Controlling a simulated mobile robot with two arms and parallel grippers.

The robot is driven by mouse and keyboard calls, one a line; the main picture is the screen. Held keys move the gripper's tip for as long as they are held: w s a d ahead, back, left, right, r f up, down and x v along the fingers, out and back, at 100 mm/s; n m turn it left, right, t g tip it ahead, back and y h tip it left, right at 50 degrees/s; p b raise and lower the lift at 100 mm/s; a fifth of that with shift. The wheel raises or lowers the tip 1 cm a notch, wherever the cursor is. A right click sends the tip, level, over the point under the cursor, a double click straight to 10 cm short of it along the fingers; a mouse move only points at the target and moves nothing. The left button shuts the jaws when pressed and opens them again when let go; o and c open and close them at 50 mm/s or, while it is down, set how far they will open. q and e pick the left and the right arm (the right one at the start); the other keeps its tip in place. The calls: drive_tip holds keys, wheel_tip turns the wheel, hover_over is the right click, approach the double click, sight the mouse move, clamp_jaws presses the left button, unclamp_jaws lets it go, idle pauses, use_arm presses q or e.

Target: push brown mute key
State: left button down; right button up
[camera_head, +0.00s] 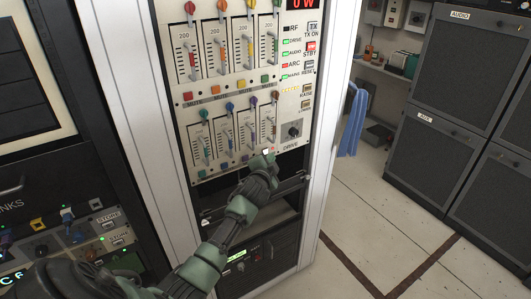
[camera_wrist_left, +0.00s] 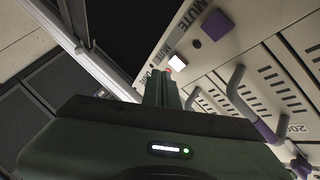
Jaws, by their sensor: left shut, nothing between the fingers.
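The equipment panel (camera_head: 225,130) has a lower row of mute keys under its faders. The rightmost key (camera_head: 265,152), below the brown-capped fader (camera_head: 275,95), shows a bright white face rather than brown. In the left wrist view this white key (camera_wrist_left: 176,63) sits beside a purple key (camera_wrist_left: 217,25), with MUTE lettering near both. My left gripper (camera_head: 262,162) is shut and empty, its fingertips right at the white key. In the left wrist view the fingertips (camera_wrist_left: 166,80) lie just below it, with a small reddish patch beside it. I cannot tell whether they touch. My right gripper is not in view.
Fader handles stand out from the panel beside and above the fingers. The DRIVE knob (camera_head: 292,131) is right of the white key. Below the panel is a dark open rack bay (camera_head: 275,205). A pale rack post (camera_head: 328,120) borders it on the right, with open floor beyond.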

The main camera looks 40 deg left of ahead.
use_arm(q)
drive_tip(key=shift+s+d+p, duration=0.15)
drive_tip(key=shift+s+d, duration=0.2)
drive_tip(key=shift+d, duration=0.5)
drive_tip(key=shift+s+d+p, duration=0.15)
drive_tip(key=shift+s+d, duration=0.25)
drive_tip(key=shift+d, duration=0.4)
drive_tip(key=shift+s+d+p, duration=0.15)
drive_tip(key=shift+s+d, duration=0.2)
drive_tip(key=shift+d, duration=0.5)
